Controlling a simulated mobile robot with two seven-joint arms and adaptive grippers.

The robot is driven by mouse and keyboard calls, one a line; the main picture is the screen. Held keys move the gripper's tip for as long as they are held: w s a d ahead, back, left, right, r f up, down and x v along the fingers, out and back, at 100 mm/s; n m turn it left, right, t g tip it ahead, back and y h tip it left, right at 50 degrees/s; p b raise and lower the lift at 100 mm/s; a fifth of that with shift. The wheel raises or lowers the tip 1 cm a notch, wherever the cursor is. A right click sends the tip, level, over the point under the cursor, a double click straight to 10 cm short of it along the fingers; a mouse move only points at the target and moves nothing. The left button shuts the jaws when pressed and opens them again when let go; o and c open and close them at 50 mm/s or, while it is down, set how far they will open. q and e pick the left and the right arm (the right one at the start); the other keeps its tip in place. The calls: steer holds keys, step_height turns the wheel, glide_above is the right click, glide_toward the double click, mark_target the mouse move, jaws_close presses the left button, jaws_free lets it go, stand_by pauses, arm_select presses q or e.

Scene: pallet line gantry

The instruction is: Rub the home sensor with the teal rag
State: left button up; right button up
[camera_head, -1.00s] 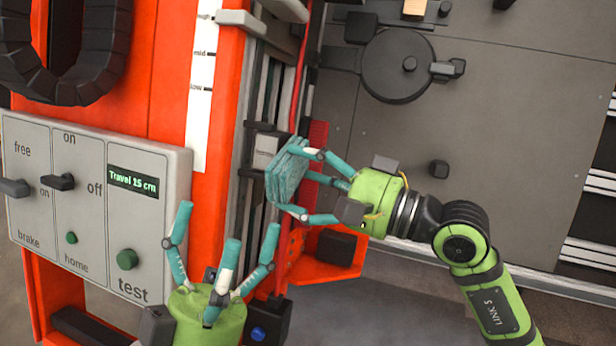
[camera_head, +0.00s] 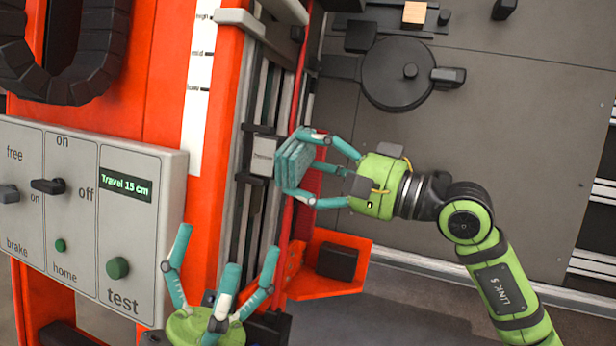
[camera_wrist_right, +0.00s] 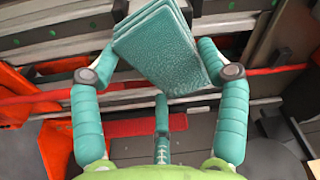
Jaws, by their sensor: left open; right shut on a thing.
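The teal rag (camera_head: 292,164), a folded ribbed pad, is held in my right gripper (camera_head: 299,163), whose fingers are shut on it from above and below. In the right wrist view the rag (camera_wrist_right: 165,45) sits between the fingertips. A small grey box (camera_head: 264,155) on the vertical rail, probably the home sensor, lies just left of the rag; its label is too small to read. The rag's left edge is close beside it, and I cannot tell whether they touch. My left gripper (camera_head: 226,252) is open and empty, fingers up, at the bottom centre.
A grey control panel (camera_head: 78,265) with switches, a green test button (camera_head: 117,268) and a display reading "Travel 15 cm" stands at left. An orange bracket (camera_head: 325,285) juts out below the rag. A red cable (camera_head: 297,85) runs along the rail. A round black fixture (camera_head: 395,85) is upper right.

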mark_target(296, 182)
steer(key=shift+w+d+b, duration=0.25)
steer(key=shift+w+b, duration=0.35)
steer(key=shift+w, duration=0.45)
steer(key=shift+b, duration=0.3)
steer(key=shift+s+a, duration=0.2)
steer(key=shift+s, duration=0.45)
steer(key=shift+s+a, duration=0.2)
steer(key=shift+s, duration=0.4)
steer(key=shift+s+a+p, duration=0.2)
steer(key=shift+s+a, duration=0.1)
steer(key=shift+s, duration=0.6)
steer(key=shift+s+a+p, duration=0.15)
steer(key=shift+s+a, duration=0.1)
steer(key=shift+s, duration=0.65)
steer(key=shift+d, duration=0.1)
steer(key=shift+d+f+b, duration=0.15)
steer(key=shift+d+b, duration=0.15)
steer(key=b+v, duration=0.1)
steer(key=v, duration=0.1)
steer(key=b+v, duration=0.1)
steer(key=v, duration=0.1)
steer(key=shift+w+d+b, duration=0.2)
steer(key=shift+b, duration=0.1)
steer(key=shift+s+d, duration=0.2)
steer(key=shift+d, duration=0.3)
